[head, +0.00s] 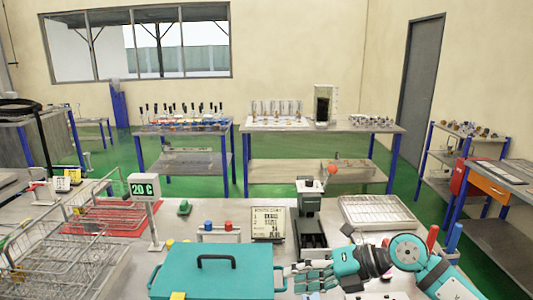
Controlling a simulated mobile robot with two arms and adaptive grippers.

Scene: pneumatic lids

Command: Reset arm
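My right arm comes in from the lower right, and its gripper (295,274) points left over the front of the bench. The fingers are beside the right edge of a teal case or lid (205,272) with a black handle (230,261). I cannot tell whether they touch it, and the gap between the fingertips is not clear. Nothing is clearly held. My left gripper is not in view.
Wire baskets (60,258) and a red tray (108,218) are at left, near a "20 C" display (145,188). Behind my gripper stand a dark press-like device (310,228) and a metal tray (378,212). Loaded tables stand farther back on green floor.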

